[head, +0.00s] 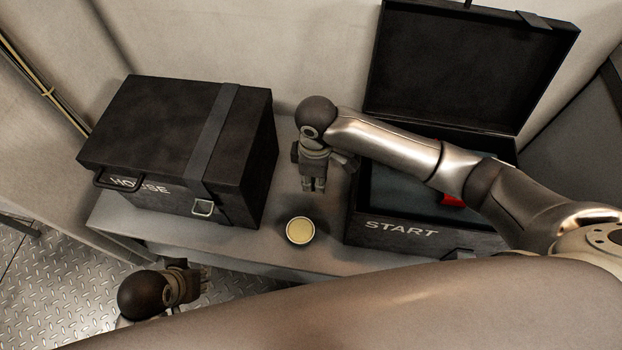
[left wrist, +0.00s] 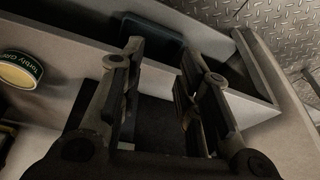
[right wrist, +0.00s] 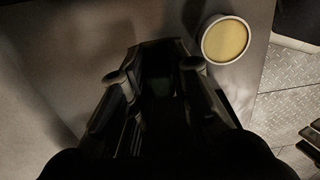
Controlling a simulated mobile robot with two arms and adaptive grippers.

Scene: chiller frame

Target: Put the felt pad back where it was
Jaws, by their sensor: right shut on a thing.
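My right gripper (head: 314,186) hangs over the grey bench between the two black cases, a little behind the tin. In the right wrist view its fingers close around a dark, faintly green thing (right wrist: 160,86), most likely the felt pad. Its shape and edges are mostly lost in shadow. My left gripper (head: 203,282) is low, in front of the bench, below the closed case. In the left wrist view its fingers (left wrist: 162,62) stand apart, with nothing clearly held between them. I see no other thing that is clearly a felt pad.
A closed black case marked HORSE (head: 150,125) stands left. An open black case marked START (head: 400,230) stands right, with a red thing (head: 452,200) inside, partly behind my right arm. A round tin with a yellow top (head: 300,231) stands between them near the bench's front edge.

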